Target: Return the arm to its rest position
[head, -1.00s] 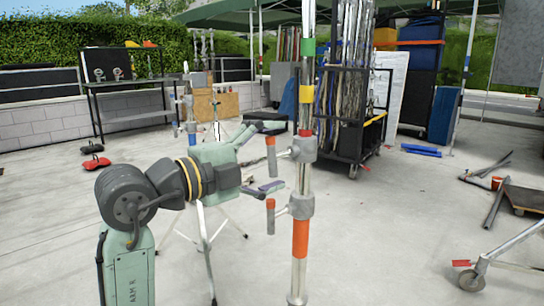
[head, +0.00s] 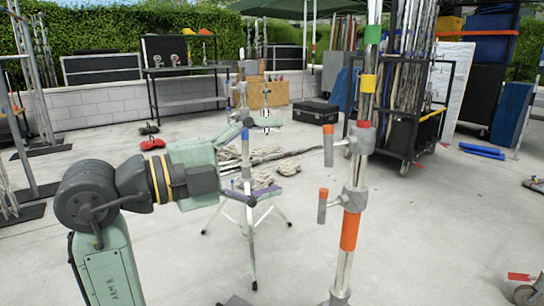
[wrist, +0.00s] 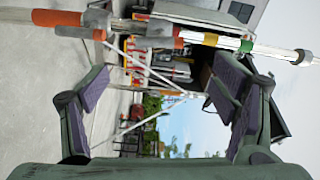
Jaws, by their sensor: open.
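My green arm reaches in from the lower left of the head view, bent at a dark round joint. My gripper (head: 268,158) points right with its fingers spread, one above the other, and nothing between them. In the wrist view my gripper (wrist: 160,88) shows two purple-padded fingers wide apart. A chrome stand pole (head: 347,265) with coloured bands and grey clamps with orange-tipped handles (head: 323,206) stands right of the gripper, with a visible gap between them in the head view. In the wrist view the pole (wrist: 135,41) crosses sideways beyond the fingers.
A light stand (head: 249,235) and coiled rope (head: 265,178) show behind the gripper. A black case (head: 316,112) and shelf table (head: 190,103) are further back. A loaded pole cart (head: 407,135) stands behind the chrome pole. Open concrete floor lies around the arm.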

